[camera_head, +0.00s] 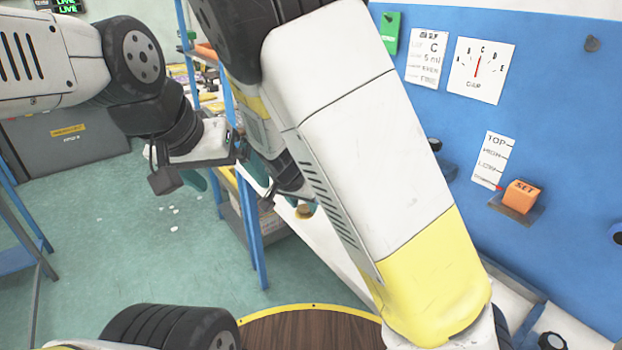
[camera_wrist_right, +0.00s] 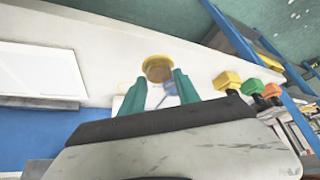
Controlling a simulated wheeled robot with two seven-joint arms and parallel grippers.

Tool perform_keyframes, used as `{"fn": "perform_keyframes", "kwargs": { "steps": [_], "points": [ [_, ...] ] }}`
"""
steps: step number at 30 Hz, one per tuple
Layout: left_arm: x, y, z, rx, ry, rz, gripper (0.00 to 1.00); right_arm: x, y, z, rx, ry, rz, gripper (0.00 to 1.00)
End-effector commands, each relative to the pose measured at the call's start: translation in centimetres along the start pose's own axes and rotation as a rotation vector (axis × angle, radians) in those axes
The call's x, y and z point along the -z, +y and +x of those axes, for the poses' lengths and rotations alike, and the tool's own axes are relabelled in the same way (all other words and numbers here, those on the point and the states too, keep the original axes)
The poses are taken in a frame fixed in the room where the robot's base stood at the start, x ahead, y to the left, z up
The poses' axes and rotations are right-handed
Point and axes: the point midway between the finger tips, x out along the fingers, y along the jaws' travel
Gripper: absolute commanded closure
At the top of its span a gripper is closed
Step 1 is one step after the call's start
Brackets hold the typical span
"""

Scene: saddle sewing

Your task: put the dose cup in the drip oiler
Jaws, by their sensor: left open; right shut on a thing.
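My right gripper (camera_wrist_right: 164,76) is shut at the far edge of a white surface. A small cup with a yellow rim and brownish inside, which looks like the dose cup (camera_wrist_right: 157,66), is at its green fingertips. A small blue part (camera_wrist_right: 169,88) shows between the fingers; I cannot tell what it belongs to. In the head view the cup (camera_head: 304,211) is a small yellow-brown patch beside the right gripper, mostly hidden by my right arm. My left gripper (camera_head: 225,178) is open and empty, to the left of the right gripper. I cannot make out the drip oiler.
A blue wall board (camera_head: 560,130) carries a dose card (camera_head: 428,58), a dial (camera_head: 481,70), a level scale (camera_head: 494,160) and an orange SET block (camera_head: 522,196). A blue-framed rack (camera_head: 252,230) stands behind.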

Motion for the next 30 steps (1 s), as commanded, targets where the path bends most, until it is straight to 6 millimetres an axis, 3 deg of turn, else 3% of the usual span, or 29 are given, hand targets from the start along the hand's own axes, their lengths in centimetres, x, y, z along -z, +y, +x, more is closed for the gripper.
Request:
{"fn": "perform_keyframes", "kwargs": {
  "steps": [5, 21, 30],
  "points": [
    [0.0, 0.0, 0.0, 0.0, 0.0, 0.0, 0.06, 0.6, -0.1, 0.5, 0.001, 0.0, 0.002, 1.0],
    [0.0, 0.0, 0.0, 0.0, 0.0, 0.0, 0.06, 10.9, -2.0, 7.8, 0.0, 0.0, 0.002, 1.0],
    [0.0, 0.0, 0.0, 0.0, 0.0, 0.0, 0.06, 12.7, -2.4, 9.1, 0.0, -0.001, 0.0, 1.0]
  ]
}}
